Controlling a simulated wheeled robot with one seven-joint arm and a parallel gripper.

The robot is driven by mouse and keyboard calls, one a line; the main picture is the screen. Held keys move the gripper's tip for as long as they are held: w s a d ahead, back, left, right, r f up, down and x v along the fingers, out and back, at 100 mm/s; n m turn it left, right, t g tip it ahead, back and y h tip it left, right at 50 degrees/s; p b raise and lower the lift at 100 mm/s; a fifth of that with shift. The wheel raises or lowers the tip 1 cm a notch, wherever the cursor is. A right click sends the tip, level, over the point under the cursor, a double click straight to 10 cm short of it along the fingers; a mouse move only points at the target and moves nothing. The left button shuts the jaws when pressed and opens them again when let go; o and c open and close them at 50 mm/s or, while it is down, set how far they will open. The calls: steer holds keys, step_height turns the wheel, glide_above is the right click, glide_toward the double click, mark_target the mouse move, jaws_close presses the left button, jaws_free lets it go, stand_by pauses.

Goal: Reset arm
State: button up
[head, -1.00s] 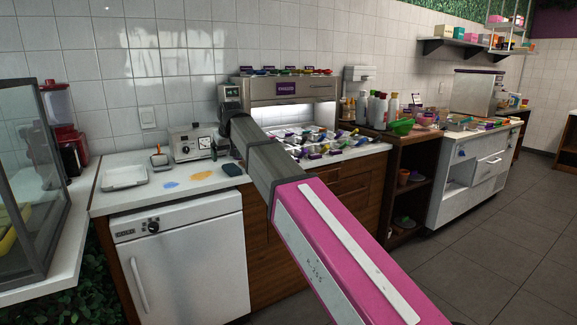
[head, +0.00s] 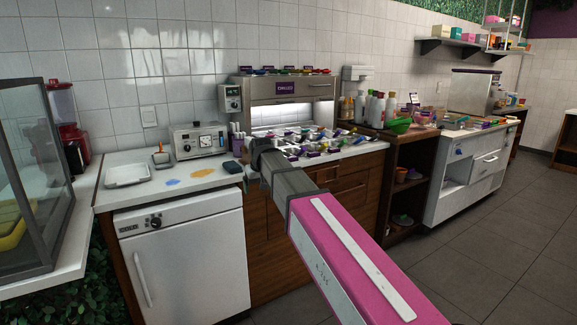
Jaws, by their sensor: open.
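My pink and grey arm reaches from the lower right toward the toppings station (head: 292,87). Its dark far end is in front of the counter, at the left side of the station. No gripper fingers can be made out; they are out of sight at or behind the arm's end. I see nothing held. The station has a lit niche and several coloured toppings and scoops in its front trays (head: 318,147). The arm covers part of the counter front.
A white tray (head: 127,174), a grey machine (head: 198,141) and orange and blue spots lie on the left counter (head: 205,183) above a white appliance (head: 185,262). A glass case (head: 35,180) stands far left. Bottles and a green bowl (head: 400,125) stand right. The right floor (head: 490,250) is clear.

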steer(key=s+d+f+m+g, duration=0.1)
steer(key=s+d+f, duration=0.6)
steer(key=d+f, duration=0.2)
steer(key=s+d+f+m+g+h, duration=0.1)
steer(key=s+d+f+m, duration=0.1)
steer(key=s+d+f, duration=0.4)
steer(key=s+d+f+m+g, duration=0.1)
steer(key=s+d+f, duration=0.6)
steer(key=d+f, duration=0.7)
steer(key=shift+s+d+m, duration=0.3)
steer(key=shift+d+m, duration=0.1)
steer(key=shift+d, duration=0.35)
